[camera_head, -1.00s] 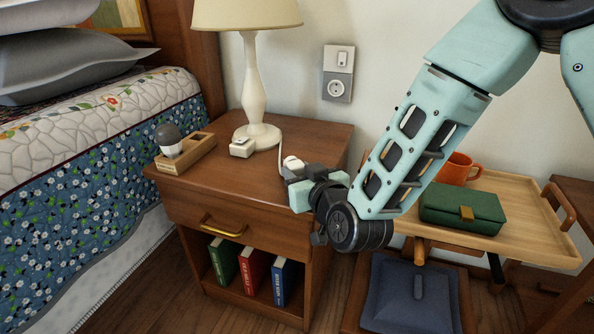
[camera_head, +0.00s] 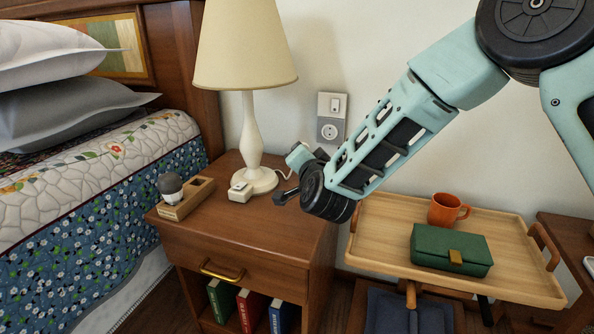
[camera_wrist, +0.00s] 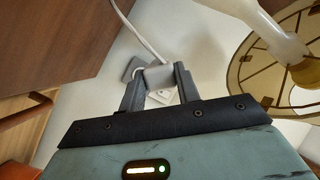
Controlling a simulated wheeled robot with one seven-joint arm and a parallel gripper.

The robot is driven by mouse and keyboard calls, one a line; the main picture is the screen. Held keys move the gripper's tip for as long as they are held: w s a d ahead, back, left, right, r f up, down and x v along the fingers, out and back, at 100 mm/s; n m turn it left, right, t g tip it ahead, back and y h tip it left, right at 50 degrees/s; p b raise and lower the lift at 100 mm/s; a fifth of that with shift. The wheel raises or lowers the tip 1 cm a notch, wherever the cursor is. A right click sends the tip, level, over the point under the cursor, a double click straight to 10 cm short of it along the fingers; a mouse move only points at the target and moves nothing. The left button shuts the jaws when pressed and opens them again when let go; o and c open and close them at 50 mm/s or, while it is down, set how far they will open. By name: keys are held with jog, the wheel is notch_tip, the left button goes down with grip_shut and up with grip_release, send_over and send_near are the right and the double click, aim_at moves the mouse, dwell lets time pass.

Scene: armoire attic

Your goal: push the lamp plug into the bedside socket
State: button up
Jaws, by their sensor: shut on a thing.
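The white lamp plug (camera_wrist: 158,76) is held between the two grey fingers of my gripper (camera_wrist: 158,82) in the wrist view, with its white cord running up and away. The bedside socket (camera_head: 329,131) is the round outlet in the grey lower half of the wall plate, below a white switch. In the wrist view the plate (camera_wrist: 131,66) shows partly behind the plug; I cannot tell whether they touch. In the head view my gripper (camera_head: 300,158) is below and left of the socket, above the nightstand's back right, and the plug is hidden.
The cream lamp (camera_head: 252,140) stands on the nightstand (camera_head: 240,225), left of my gripper. A wooden holder (camera_head: 187,200) is at the front left. A tray table (camera_head: 385,235) with an orange mug (camera_head: 446,209) and green box (camera_head: 450,248) stands right, below my arm.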

jog(key=w+d+f+m+t+h, duration=0.1)
jog(key=w+d+m+h, duration=0.3)
jog(key=w+m, duration=0.8)
jog(key=shift+w+d+f+h+p, duration=0.2)
jog(key=shift+w+d+h+p, duration=0.25)
jog(key=shift+d, duration=0.75)
jog(key=shift+b, duration=0.45)
jog(key=shift+w+d+b, duration=0.2)
jog(key=shift+w+b, duration=0.2)
jog(key=shift+w, duration=0.2)
jog(key=shift+w+d+b, duration=0.2)
jog(key=shift+w+b, duration=0.2)
jog(key=shift+w, duration=0.15)
dwell(4.0)
